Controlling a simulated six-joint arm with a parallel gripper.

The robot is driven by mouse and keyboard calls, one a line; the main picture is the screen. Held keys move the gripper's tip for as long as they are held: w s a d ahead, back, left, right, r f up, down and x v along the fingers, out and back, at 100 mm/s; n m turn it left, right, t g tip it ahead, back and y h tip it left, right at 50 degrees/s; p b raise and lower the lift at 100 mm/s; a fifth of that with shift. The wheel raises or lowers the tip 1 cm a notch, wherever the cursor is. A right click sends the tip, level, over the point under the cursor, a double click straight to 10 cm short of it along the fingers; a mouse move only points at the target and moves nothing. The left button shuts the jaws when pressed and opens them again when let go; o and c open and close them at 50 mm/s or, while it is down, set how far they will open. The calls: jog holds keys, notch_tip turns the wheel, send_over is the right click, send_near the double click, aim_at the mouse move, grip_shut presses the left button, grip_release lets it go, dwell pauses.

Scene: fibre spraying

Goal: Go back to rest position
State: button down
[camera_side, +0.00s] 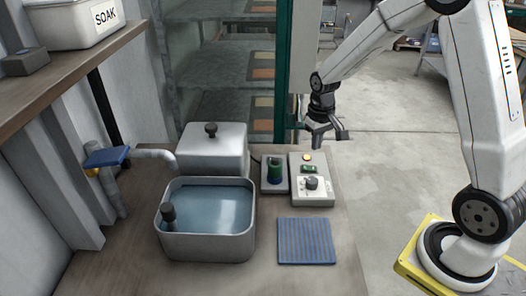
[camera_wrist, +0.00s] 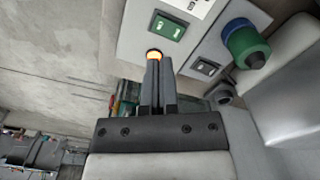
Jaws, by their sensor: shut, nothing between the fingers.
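My gripper (camera_side: 325,137) hangs in the air above the back edge of the control box (camera_side: 318,196) in the side view. In the wrist view my gripper (camera_wrist: 157,58) has its two fingers together with nothing between them. Beyond the fingertips, a lit orange button (camera_wrist: 154,53) shows on the control box. I cannot tell from the wrist view how far the tips are from it. The box also carries a green switch (camera_wrist: 167,27) and a dark knob (camera_side: 311,183).
A metal basin of water (camera_side: 208,214) stands left of a blue striped mat (camera_side: 306,242). A lidded metal box (camera_side: 212,146) and a green cylinder (camera_side: 274,172) on a small grey box stand behind. A shelf (camera_side: 80,50) holds a SOAK tub (camera_side: 72,24). Open floor lies right of the bench.

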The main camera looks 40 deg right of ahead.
jog(key=shift+n+t, duration=0.5)
jog(key=shift+n, duration=0.1)
jog(key=s+a, duration=0.1)
jog(key=s+a+r, duration=0.1)
jog(key=a, duration=0.1)
jog(key=s+a, duration=0.1)
jog(key=shift+s+a+r, duration=0.25)
jog(key=shift+s+a, duration=0.1)
jog(key=shift+a, duration=0.05)
jog(key=s+a+n+t, duration=0.1)
jog(key=s+a, duration=0.5)
jog(key=s, duration=0.2)
jog(key=shift+r+n+t, duration=0.3)
jog(key=shift+n, duration=0.1)
